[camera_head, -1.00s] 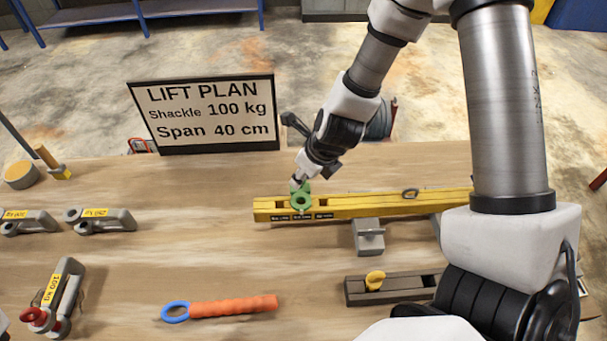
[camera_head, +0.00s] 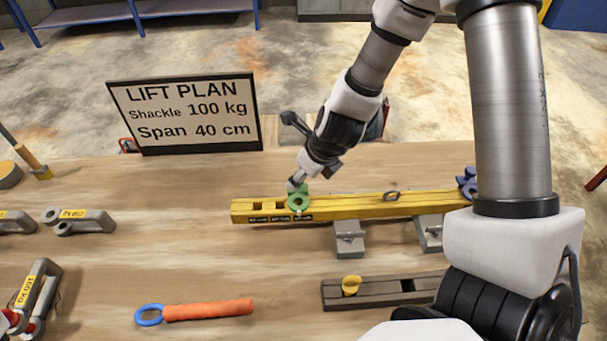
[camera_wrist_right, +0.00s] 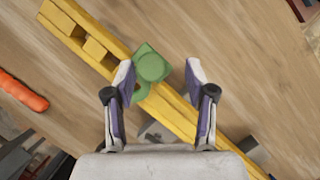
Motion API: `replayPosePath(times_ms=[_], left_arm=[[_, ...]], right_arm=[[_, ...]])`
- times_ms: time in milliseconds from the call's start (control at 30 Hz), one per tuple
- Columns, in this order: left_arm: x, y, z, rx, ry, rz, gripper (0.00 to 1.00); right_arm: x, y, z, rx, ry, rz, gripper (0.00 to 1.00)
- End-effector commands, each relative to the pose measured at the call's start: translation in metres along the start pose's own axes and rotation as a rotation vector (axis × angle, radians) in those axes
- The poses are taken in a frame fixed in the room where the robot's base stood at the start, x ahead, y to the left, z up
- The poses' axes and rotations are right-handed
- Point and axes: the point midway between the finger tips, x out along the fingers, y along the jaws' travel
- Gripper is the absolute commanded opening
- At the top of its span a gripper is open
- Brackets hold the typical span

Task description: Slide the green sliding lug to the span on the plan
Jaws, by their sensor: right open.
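The yellow spreader beam (camera_head: 350,205) lies along the bench on grey supports. The green sliding lug (camera_head: 299,202), with a round eye, sits on it near the left end, above the rightmost of the small dark labels. My right gripper (camera_head: 297,185) is at the lug's top from behind. In the right wrist view the lug (camera_wrist_right: 151,66) lies between and just ahead of the open fingers (camera_wrist_right: 160,80); the left finger is close to it, contact unclear. The plan board (camera_head: 187,112) reads shackle 100 kg, span 40 cm. My left gripper is not in view.
A grey hook ring (camera_head: 391,196) sits farther right on the beam, and a blue part (camera_head: 467,184) at its right end. An orange-handled tool (camera_head: 207,310), a dark slotted block (camera_head: 378,290) and shackles (camera_head: 78,220) lie around.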

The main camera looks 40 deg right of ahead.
Motion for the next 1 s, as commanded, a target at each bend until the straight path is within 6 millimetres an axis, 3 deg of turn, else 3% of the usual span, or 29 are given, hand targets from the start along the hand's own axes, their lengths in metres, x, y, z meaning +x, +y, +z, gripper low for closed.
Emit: replayPosePath(times_ms=[367,1000], left_arm=[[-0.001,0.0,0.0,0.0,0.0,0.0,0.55],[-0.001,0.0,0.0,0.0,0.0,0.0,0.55]], right_arm=[[-0.013,-0.001,0.001,0.004,-0.003,-0.003,0.55],[-0.098,-0.005,0.001,0.006,-0.009,0.001,0.55]])
